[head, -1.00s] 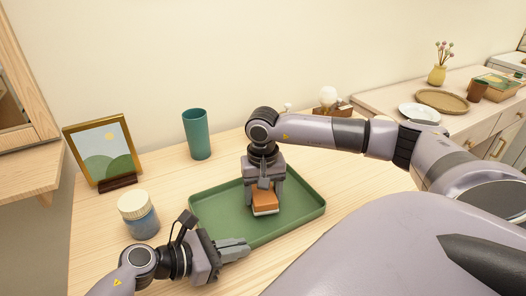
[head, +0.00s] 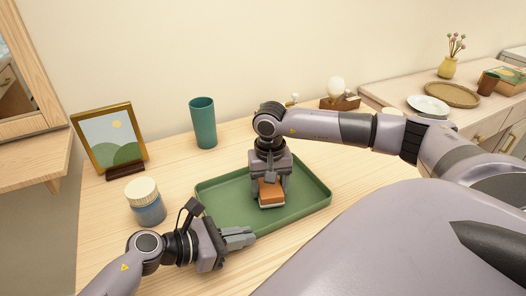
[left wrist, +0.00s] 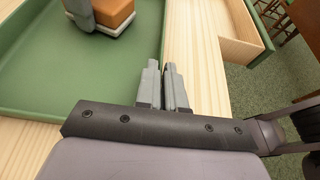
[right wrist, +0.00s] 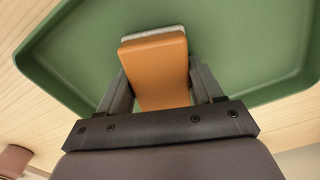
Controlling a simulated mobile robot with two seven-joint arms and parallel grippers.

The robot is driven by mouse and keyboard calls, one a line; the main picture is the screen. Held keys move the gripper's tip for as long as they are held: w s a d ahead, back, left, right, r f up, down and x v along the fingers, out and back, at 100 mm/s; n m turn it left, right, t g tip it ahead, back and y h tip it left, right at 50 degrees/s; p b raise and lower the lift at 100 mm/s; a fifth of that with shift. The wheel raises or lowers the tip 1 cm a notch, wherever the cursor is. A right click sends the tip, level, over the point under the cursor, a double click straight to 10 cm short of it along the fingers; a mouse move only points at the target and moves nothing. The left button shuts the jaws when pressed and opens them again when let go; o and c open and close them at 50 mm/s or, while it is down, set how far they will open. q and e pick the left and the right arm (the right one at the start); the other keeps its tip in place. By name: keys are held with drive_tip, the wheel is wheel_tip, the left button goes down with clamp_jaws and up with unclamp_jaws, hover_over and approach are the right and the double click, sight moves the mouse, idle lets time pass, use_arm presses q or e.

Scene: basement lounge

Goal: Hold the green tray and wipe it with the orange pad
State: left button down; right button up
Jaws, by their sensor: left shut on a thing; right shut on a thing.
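The green tray (head: 306,196) lies flat on the wooden table, and it also fills much of the left wrist view (left wrist: 70,65) and the right wrist view (right wrist: 240,45). The orange pad (head: 270,192) has a pale underside and is inside the tray, between the fingers of my right gripper (head: 271,190). The right wrist view shows the pad (right wrist: 158,70) gripped from both sides. My left gripper (head: 240,238) is shut on the tray's near left rim. In the left wrist view its fingers (left wrist: 163,80) are close together with the rim at them.
A blue jar with a cream lid (head: 147,205) stands left of the tray, close to my left arm. A picture frame (head: 110,140) and a teal cup (head: 203,122) stand behind. A side cabinet with a plate (head: 428,106) is at right. Bare table lies right of the tray.

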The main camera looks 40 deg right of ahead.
drive_tip(key=shift+r, duration=3.85)
